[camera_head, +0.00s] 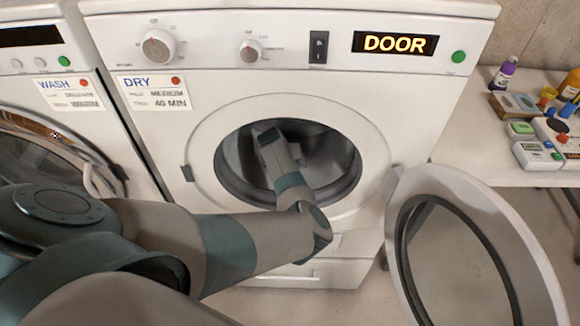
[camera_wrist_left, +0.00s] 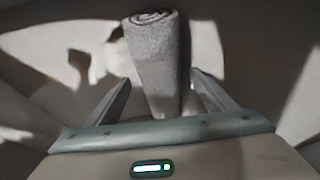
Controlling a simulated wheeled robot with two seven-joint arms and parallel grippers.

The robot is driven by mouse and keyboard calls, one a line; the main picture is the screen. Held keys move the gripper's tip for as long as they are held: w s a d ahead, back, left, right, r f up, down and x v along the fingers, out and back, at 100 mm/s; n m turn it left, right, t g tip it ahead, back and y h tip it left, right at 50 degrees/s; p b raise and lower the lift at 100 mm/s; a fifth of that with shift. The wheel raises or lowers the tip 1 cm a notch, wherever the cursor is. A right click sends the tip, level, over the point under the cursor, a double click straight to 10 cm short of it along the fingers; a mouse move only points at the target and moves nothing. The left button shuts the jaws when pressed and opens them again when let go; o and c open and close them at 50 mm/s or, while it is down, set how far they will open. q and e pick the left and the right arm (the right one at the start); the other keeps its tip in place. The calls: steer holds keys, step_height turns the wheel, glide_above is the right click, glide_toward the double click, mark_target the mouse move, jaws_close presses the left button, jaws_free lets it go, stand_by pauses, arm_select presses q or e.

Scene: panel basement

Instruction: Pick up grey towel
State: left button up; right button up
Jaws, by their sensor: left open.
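The grey towel (camera_wrist_left: 154,62) is rolled up and shows in the left wrist view, inside the dryer drum. Its rolled end faces up in that picture, and its lower part lies between the fingers of my left gripper (camera_wrist_left: 157,92). The fingers are open, with one on each side of the towel; I cannot tell whether either touches it. In the head view my left arm reaches through the open doorway of the dryer (camera_head: 240,170), and its wrist hides the gripper and towel. My right gripper is in neither view.
The dryer's round door (camera_head: 540,255) hangs open to the right of the opening. A washer (camera_head: 60,130) stands on the left. A table (camera_head: 500,165) at the right holds bottles and small devices. The drum wall (camera_wrist_left: 235,45) surrounds the towel.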

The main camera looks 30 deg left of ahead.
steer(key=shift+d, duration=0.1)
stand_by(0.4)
arm_select(q)
steer(key=c, duration=1.2)
steer(key=shift+r, duration=0.1)
step_height(320, 180, up, 9)
steer(key=shift+f+b, duration=0.1)
steer(key=shift+b, duration=0.5)
steer(key=shift+r, duration=0.5)
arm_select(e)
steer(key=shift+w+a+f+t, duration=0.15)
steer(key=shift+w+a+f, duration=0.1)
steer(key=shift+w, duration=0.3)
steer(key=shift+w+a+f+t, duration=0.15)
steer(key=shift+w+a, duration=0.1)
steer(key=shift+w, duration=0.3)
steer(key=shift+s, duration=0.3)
